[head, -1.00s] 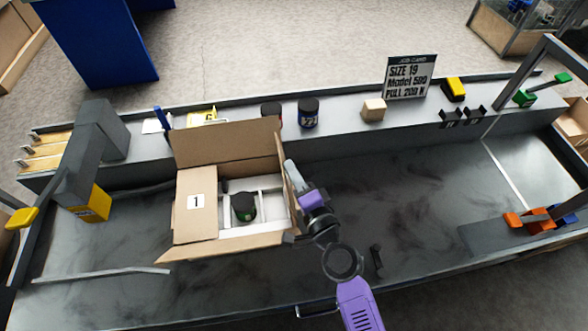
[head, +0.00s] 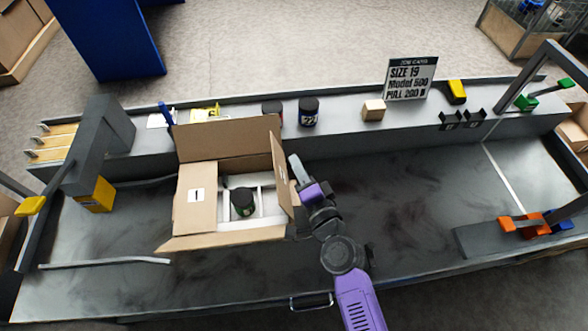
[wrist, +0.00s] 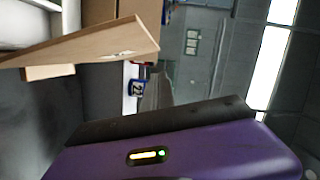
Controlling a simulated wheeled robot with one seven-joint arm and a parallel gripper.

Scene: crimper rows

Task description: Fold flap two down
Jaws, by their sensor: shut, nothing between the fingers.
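The open cardboard box (head: 225,238) stands on the dark bench, left of centre. Its left flap (head: 197,197), with a white label, lies folded down over the left part of the opening. The right flap (head: 281,172), also labelled, stands up steeply; I take it as flap two. In the wrist view the flap (wrist: 90,48) sticks out from the left, with blurred label marks. The back flap (head: 225,143) stands up and the front flap (head: 215,239) lies outward. My gripper (head: 296,168) is shut and empty, just right of the right flap; contact cannot be told.
A dark object with green (head: 242,201) sits among white dividers in the box. The bench to the right is mostly clear, up to an orange-handled tool (head: 522,224).

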